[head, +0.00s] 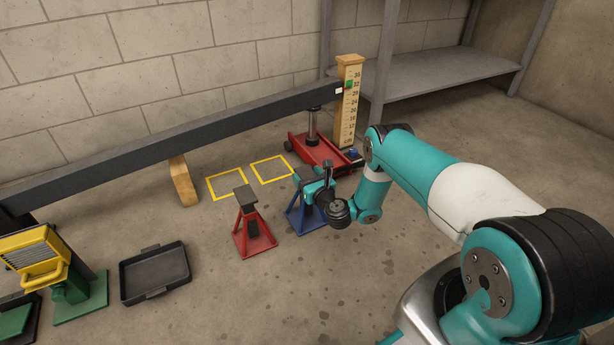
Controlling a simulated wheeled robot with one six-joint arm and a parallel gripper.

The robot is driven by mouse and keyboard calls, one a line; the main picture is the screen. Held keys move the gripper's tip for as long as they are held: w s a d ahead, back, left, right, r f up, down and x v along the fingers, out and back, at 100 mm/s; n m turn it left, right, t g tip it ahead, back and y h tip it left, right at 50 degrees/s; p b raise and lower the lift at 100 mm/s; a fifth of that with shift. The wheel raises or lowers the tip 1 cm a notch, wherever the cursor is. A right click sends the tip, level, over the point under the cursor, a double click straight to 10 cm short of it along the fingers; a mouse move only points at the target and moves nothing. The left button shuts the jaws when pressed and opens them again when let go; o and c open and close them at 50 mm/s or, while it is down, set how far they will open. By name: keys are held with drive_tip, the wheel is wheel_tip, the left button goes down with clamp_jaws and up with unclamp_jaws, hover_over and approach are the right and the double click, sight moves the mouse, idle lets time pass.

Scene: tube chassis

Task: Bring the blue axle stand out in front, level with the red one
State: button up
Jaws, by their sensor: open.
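The blue axle stand (304,220) stands upright on the concrete floor, just right of the red axle stand (254,233), with a gap between them. The red stand has a dark saddle on top and is in plain view. My gripper (314,186) is open at the top of the blue stand. It and my wrist cover the blue stand's upper part and right side. I cannot tell whether the fingers touch it.
Two yellow floor squares (227,184) lie behind the stands. A dark beam (150,144) slopes overhead, over a red jack (316,149) and a wooden block (183,181). A marked post (347,105) stands behind. A black tray (154,276) and a yellow lamp (34,258) are left. The front floor is clear.

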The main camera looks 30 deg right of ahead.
drive_tip(key=shift+o, duration=1)
drive_tip(key=shift+r, duration=0.1)
drive_tip(key=shift+r, duration=0.1)
drive_tip(key=p, duration=0.2)
drive_tip(key=s+p, duration=0.1)
drive_tip(key=p, duration=0.1)
drive_tip(key=shift+s+r, duration=0.2)
drive_tip(key=shift+r, duration=0.05)
drive_tip(key=s+p, duration=0.1)
drive_tip(key=p, duration=0.2)
drive_tip(key=shift+s+r+p, duration=0.1)
drive_tip(key=shift+s+p, duration=0.2)
drive_tip(key=shift+s, duration=0.05)
drive_tip(key=s+p, duration=1.3)
drive_tip(key=s, duration=0.1)
drive_tip(key=shift+s+a+f, duration=0.15)
drive_tip(key=shift+a+f, duration=0.1)
drive_tip(key=shift+f, duration=0.2)
